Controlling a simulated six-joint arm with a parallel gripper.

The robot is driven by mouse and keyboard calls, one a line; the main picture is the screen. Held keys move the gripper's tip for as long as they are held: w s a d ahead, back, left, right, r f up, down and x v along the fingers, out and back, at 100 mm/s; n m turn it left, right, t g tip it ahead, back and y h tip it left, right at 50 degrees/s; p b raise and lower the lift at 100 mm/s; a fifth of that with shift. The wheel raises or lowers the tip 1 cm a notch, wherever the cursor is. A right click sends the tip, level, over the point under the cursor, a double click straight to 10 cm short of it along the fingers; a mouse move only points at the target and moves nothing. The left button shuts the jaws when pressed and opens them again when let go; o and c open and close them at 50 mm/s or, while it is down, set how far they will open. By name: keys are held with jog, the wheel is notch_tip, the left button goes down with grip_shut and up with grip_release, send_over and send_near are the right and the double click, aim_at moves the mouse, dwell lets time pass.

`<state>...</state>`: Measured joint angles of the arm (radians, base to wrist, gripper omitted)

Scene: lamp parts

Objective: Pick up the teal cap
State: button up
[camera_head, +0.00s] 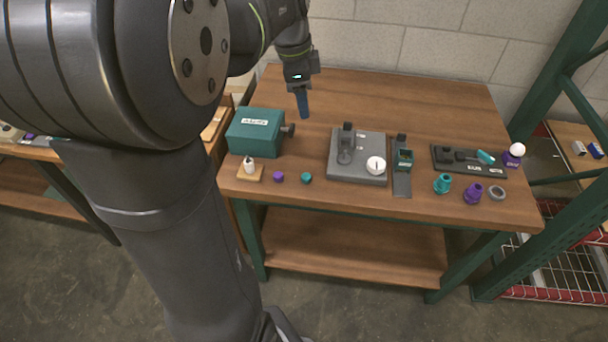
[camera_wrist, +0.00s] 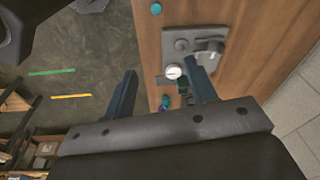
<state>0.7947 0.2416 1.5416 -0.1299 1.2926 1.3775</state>
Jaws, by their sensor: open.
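The teal cap (camera_head: 306,178) is a small round piece on the table near its front edge, just right of a purple cap (camera_head: 278,176). In the wrist view the teal cap (camera_wrist: 156,8) shows at the top edge, on the wood. My gripper (camera_head: 303,104) hangs above the back left part of the table, behind the teal cap and apart from it. In the wrist view my gripper (camera_wrist: 161,70) has its two fingers spread with nothing held between them.
A teal box (camera_head: 255,132) stands left of my gripper. A grey fixture (camera_head: 357,172) with a white disc stands right of the teal cap. Further right are a dark tray (camera_head: 468,161), a teal socket (camera_head: 442,183) and a purple socket (camera_head: 473,193). The table's back is clear.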

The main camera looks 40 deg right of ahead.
jog(key=a+f+n+h, duration=0.3)
jog(key=a+f+n, duration=0.35)
jog(key=f, duration=0.35)
send_over(306, 176)
jog(key=a, duration=0.2)
jog(key=shift+n+t, duration=0.4)
jog(key=shift+n, duration=0.05)
jog(key=f, duration=1.1)
jog(key=shift+s+a+f, duration=0.15)
jog(key=shift+s+f, duration=0.05)
jog(key=shift+s, duration=0.05)
jog(key=shift+x, duration=2.6)
jog(key=shift+w+a, duration=0.1)
jog(key=shift+w, duration=0.05)
jog(key=c, duration=1.1)
jog(key=shift+o, duration=0.2)
